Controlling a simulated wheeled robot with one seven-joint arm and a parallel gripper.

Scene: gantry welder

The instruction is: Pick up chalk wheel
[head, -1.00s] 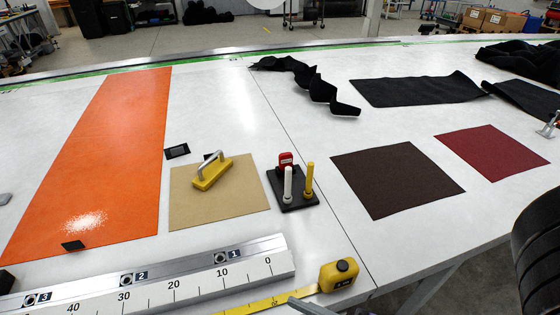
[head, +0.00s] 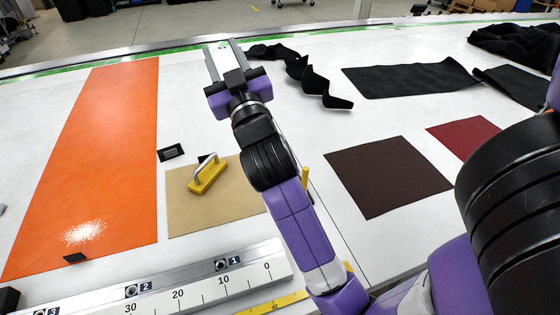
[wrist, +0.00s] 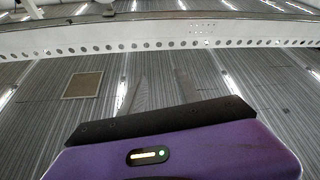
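I cannot make out a chalk wheel for certain. The black stand that held a red piece, a white stick and a yellow stick a second ago is now hidden behind my arm. Only the top of its yellow stick (head: 305,178) shows at the arm's right edge. My gripper (head: 221,46) is raised over the white table, left of the crumpled black strip. Its two fingers stand apart with nothing between them. The wrist view looks up at the ceiling, with the purple gripper body at the bottom.
An orange strip (head: 95,150) lies left. A metal ruler (head: 200,285) runs along the front. A dark brown sheet (head: 385,175), a red sheet (head: 460,143) and black cloth (head: 410,80) lie right.

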